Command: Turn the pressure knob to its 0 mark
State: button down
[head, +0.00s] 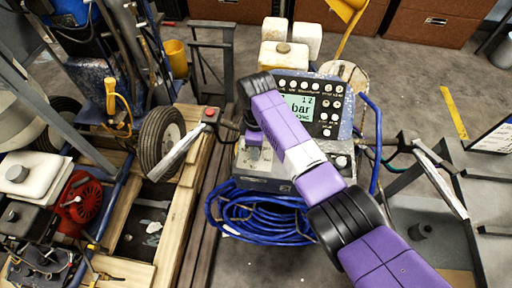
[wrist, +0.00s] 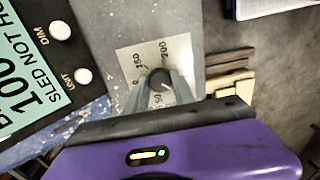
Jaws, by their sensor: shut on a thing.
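The pressure knob (wrist: 158,79) is a small dark round knob on a pale square scale plate (wrist: 152,51) in the wrist view. The numbers 150, 200 and 50 show around it; a number at the left is partly covered. My gripper (wrist: 157,88) is shut on the knob, one finger on each side. In the head view my gripper (head: 254,150) reaches down to the console's left side and hides the knob.
The console's display panel (head: 312,107) stands right behind my gripper, with rows of round buttons. Another knob (head: 342,162) sits to the right. A coiled blue hose (head: 262,222) hangs in front. A red-button box (head: 210,114) is close on the left.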

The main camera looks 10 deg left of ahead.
dwell(0.3)
jog(key=c, duration=1.1)
grip_release()
jog(key=shift+o, duration=0.2)
jog(key=shift+w+r, duration=0.1)
jog(key=shift+r, duration=3.85)
